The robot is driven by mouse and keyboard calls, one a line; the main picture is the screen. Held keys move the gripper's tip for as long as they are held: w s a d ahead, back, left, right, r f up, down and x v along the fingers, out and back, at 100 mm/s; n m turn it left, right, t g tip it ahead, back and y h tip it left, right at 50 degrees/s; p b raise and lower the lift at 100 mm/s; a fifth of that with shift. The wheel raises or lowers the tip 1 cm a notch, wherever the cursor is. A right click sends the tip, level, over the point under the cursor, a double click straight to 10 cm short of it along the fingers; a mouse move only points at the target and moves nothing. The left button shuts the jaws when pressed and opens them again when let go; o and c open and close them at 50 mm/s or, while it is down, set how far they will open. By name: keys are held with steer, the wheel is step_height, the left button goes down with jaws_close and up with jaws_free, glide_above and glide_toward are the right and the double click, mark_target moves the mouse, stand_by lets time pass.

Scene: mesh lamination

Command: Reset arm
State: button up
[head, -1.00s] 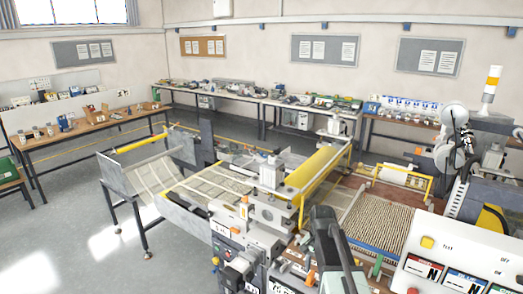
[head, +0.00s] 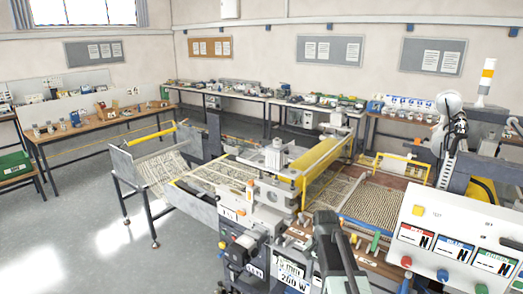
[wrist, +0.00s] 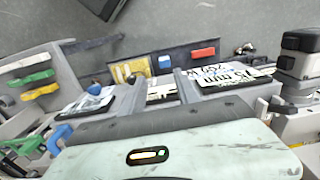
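My arm, dark on top with a pale grey-green side, shows at the bottom centre of the head view. It stands in front of the laminating machine (head: 268,190). Its end, my gripper (head: 325,218), is a dark block, and no separate fingertips can be made out. A yellow roller (head: 320,153) lies across the machine. Woven mesh (head: 225,178) covers the bed and hangs over the sloped outfeed tray (head: 162,168) at left. In the wrist view, a pale panel with a small display (wrist: 150,156) fills the bottom, and nothing is seen held.
A white control panel (head: 455,238) with coloured buttons stands close at the right. A wooden bench (head: 112,122) with small items is at the left. Long benches (head: 250,96) line the back wall. The grey floor (head: 80,215) at left is clear.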

steer(key=s+a+f+n+b, duration=0.2)
steer(key=s+f+n+b, duration=0.5)
steer(key=s+f+b, duration=0.3)
step_height(320, 180, down, 3)
steer(key=shift+s+a+f+b, duration=0.2)
steer(key=shift+a+b, duration=0.15)
steer(key=shift+b, duration=0.6)
stand_by(1.3)
